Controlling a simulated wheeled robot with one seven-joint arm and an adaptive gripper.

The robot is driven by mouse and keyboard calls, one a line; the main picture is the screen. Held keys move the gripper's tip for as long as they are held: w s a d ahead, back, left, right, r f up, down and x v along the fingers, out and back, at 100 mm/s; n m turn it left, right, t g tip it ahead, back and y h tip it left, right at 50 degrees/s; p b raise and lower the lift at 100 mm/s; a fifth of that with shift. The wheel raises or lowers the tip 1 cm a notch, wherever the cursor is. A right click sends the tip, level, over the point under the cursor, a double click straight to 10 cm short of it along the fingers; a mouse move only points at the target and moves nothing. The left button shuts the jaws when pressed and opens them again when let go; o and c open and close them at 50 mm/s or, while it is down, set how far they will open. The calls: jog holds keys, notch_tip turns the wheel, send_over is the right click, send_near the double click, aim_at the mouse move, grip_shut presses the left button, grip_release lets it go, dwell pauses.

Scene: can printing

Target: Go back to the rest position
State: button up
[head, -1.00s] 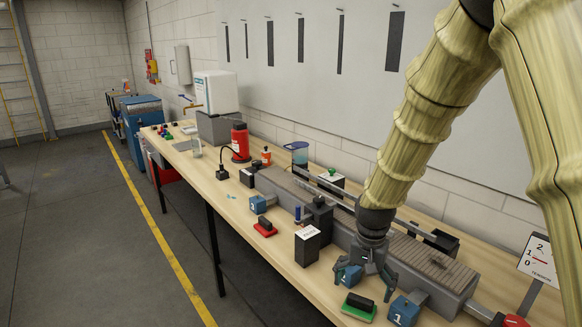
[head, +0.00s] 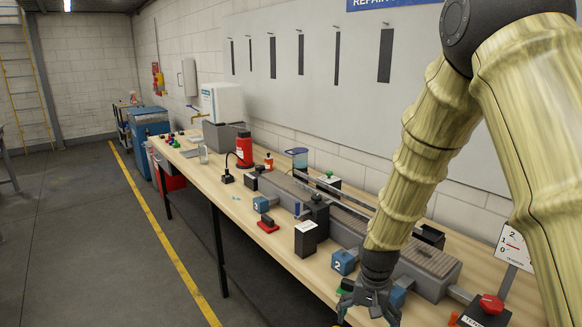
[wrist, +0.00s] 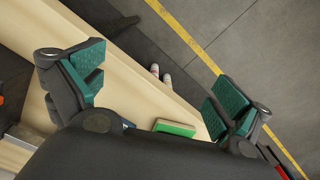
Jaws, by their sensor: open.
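My gripper (head: 368,300) hangs low at the front edge of the workbench (head: 262,255) in the head view, pointing down. In the wrist view its two green-padded fingers (wrist: 160,90) are wide apart with nothing between them. A green-based block (wrist: 176,128) lies on the bench edge, low in the wrist view; in the head view it is mostly hidden behind my gripper. The blue block marked 2 (head: 343,262) stands just behind my gripper, apart from it.
A long grey machine (head: 335,215) runs along the bench. A box with a red knob (head: 488,308) is at right. The floor beside the bench (head: 80,240) is clear.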

jog(key=s+d+f+n, duration=0.2)
jog(key=s+f+n, duration=0.1)
jog(key=s+f, duration=1.6)
jog(key=s+d+f+n, duration=0.1)
jog(key=s+f, duration=0.3)
jog(key=s, duration=0.3)
jog(key=s+f, duration=0.5)
jog(key=s, duration=0.3)
jog(key=shift+s+d+n, duration=0.2)
jog(key=shift+d+n, duration=0.15)
jog(key=shift+n, duration=0.05)
jog(key=shift+f, duration=0.1)
jog(key=shift+c, duration=0.4)
